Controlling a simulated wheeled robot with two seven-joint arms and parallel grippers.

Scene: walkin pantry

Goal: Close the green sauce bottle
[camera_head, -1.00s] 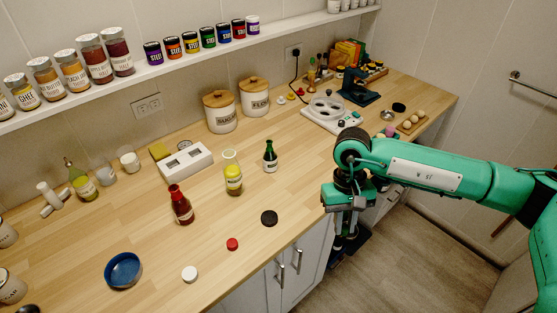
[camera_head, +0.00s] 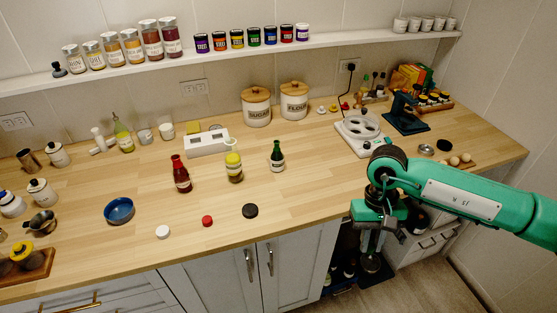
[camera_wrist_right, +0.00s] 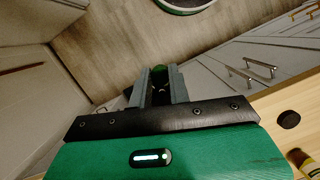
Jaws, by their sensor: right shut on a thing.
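The green sauce bottle (camera_head: 277,158) stands upright on the wooden counter, right of the yellow bottle (camera_head: 234,170) and the red bottle (camera_head: 181,176). My right gripper (camera_head: 370,250) points down beyond the counter's front edge, to the right of and nearer than the green bottle, apart from it. In the right wrist view its fingers (camera_wrist_right: 159,80) are shut on a small round green thing (camera_wrist_right: 160,70), which looks like a cap; the fingers partly hide it. My left gripper is not in view.
A black lid (camera_head: 250,210), a red cap (camera_head: 207,221) and a white cap (camera_head: 162,231) lie near the counter's front edge. A blue bowl (camera_head: 119,210) is farther left. Counter in front of the bottles is mostly clear.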

